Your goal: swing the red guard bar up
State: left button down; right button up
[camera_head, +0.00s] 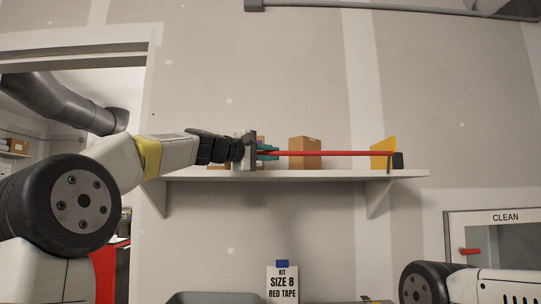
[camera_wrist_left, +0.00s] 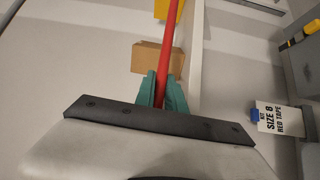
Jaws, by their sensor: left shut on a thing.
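The red guard bar (camera_head: 330,153) runs level along the front of the wall shelf in the head view. Its right end meets a dark bracket at the shelf's right part. My left gripper (camera_head: 268,153) reaches in from the left, and its green fingers are shut on the bar's left end. In the left wrist view the red bar (camera_wrist_left: 174,60) runs up and away from between the green fingers (camera_wrist_left: 162,92). The bar's gripped end is hidden by the fingers and gripper body. My right gripper is not in view; only part of my right arm shows at the lower right.
On the white shelf (camera_head: 300,175) stand a cardboard box (camera_head: 305,152) and a yellow item (camera_head: 383,150), both behind the bar. Below are a sign reading SIZE 8 RED TAPE (camera_head: 282,284) and a grey bin (camera_head: 215,298). A cabinet marked CLEAN (camera_head: 505,217) is at right. The wall above the bar is clear.

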pick_arm(q)
jog(key=shift+w+r+n+g+y, duration=0.25)
jog(key=shift+w+n+g+y, duration=0.45)
jog(key=shift+w+n+g, duration=0.3)
jog(key=shift+s, duration=0.15)
jog(key=c, duration=1.4)
grip_release()
jog(key=v, duration=0.7)
jog(key=shift+s+a, duration=0.25)
jog(key=shift+s, duration=0.05)
